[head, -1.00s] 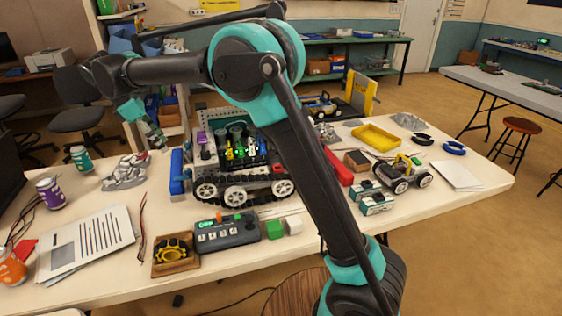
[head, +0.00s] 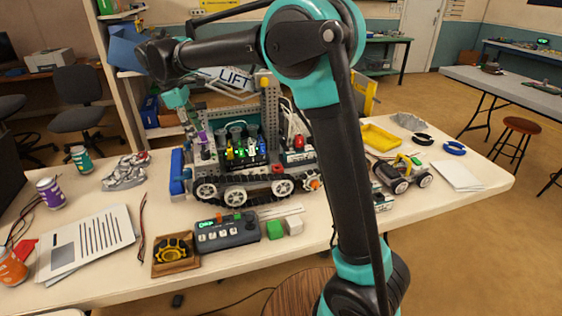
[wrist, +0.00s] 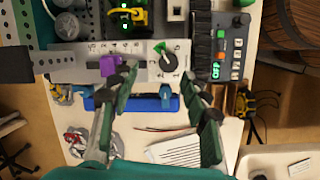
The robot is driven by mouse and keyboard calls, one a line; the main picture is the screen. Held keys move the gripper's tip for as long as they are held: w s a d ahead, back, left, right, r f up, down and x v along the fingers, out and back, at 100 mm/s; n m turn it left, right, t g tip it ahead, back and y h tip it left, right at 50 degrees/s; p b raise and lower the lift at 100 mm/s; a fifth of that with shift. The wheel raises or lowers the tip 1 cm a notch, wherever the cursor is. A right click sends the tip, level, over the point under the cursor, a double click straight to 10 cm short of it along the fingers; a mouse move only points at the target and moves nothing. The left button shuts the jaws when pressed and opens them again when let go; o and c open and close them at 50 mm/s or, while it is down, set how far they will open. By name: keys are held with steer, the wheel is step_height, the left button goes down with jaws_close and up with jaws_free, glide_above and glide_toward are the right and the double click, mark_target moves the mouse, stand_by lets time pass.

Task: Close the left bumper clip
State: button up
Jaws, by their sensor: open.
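The tracked robot vehicle (head: 240,188) stands on the table with a blue bumper (head: 178,172) across its left end. In the wrist view the blue bumper (wrist: 130,100) runs across below a light numbered panel (wrist: 140,62). I cannot tell for certain which part is the left bumper clip. My gripper (wrist: 159,78) is open and empty, its fingers spread above the bumper; in the head view it (head: 190,118) is over the vehicle's left end.
A grey control box (head: 226,231), green and white cubes and a small wooden tray (head: 176,254) lie in front of the vehicle. Papers (head: 92,238) and cans lie at the left. A yellow tray (head: 380,137) and small car (head: 403,174) are at the right.

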steer(key=s+d+f+m, duration=0.1)
steer(key=d+f+m, duration=0.2)
steer(key=d, duration=0.5)
steer(key=s+d+f+m+y, duration=0.1)
steer(key=s+d+f+m, duration=0.1)
steer(key=d, duration=0.7)
steer(key=s+d+f+m+t+y, duration=0.1)
steer(key=d+f+m, duration=0.3)
steer(key=d, duration=0.5)
steer(key=shift+s+d+f+m, duration=0.15)
steer(key=shift+s+f+m, duration=0.15)
steer(key=shift+s+f, duration=0.2)
steer(key=s+d+f+m, duration=0.2)
steer(key=s+d+f, duration=0.1)
steer(key=s+d, duration=0.1)
steer(key=s+d+f+m+t, duration=0.1)
steer(key=s+d+f+m, duration=0.2)
steer(key=s+d+f, duration=0.1)
steer(key=s+d+f+m+t+y, duration=0.1)
steer(key=s+d+f+m, duration=0.2)
steer(key=s, duration=0.4)
steer(key=shift+s+d+f, duration=0.15)
steer(key=shift+d+f, duration=0.2)
steer(key=shift+d, duration=0.25)
steer(key=shift+s+d+f, duration=0.1)
steer(key=shift+d+f, duration=0.2)
steer(key=shift+d, duration=0.3)
steer(key=shift+c, duration=0.4)
